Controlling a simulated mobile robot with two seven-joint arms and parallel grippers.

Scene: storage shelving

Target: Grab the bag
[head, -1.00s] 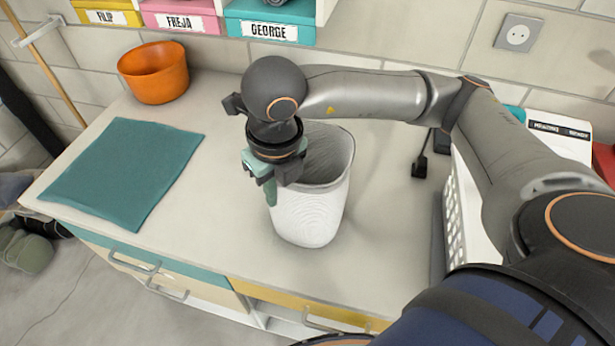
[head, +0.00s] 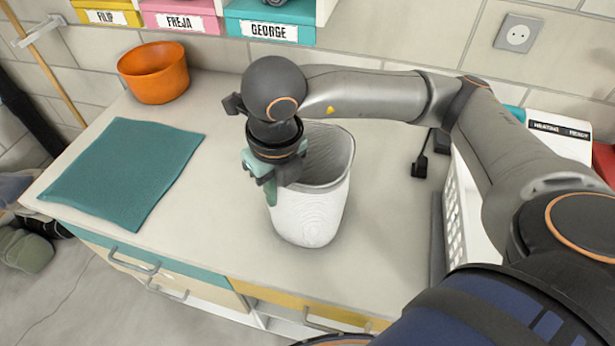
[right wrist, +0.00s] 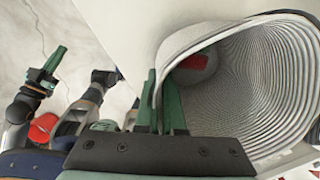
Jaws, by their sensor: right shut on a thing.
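The white ribbed, open-topped bag (head: 312,212) stands upright on the counter in the head view. It fills the right of the right wrist view (right wrist: 285,85), where I see into its mouth. My right gripper (head: 264,183) is at the bag's left rim. In the right wrist view its green fingers (right wrist: 162,103) are shut on the rim, one on each side of the wall. A grey round thing with a red patch (right wrist: 195,68) shows inside the bag's mouth. My left gripper (right wrist: 45,72) shows small at the left of the right wrist view, away from the bag; its opening is unclear.
A teal flat piece (head: 125,170) lies on the counter (head: 215,215) at left. An orange pot (head: 153,73) stands behind it. A white crate (head: 462,215) and a black plug (head: 420,165) are at right.

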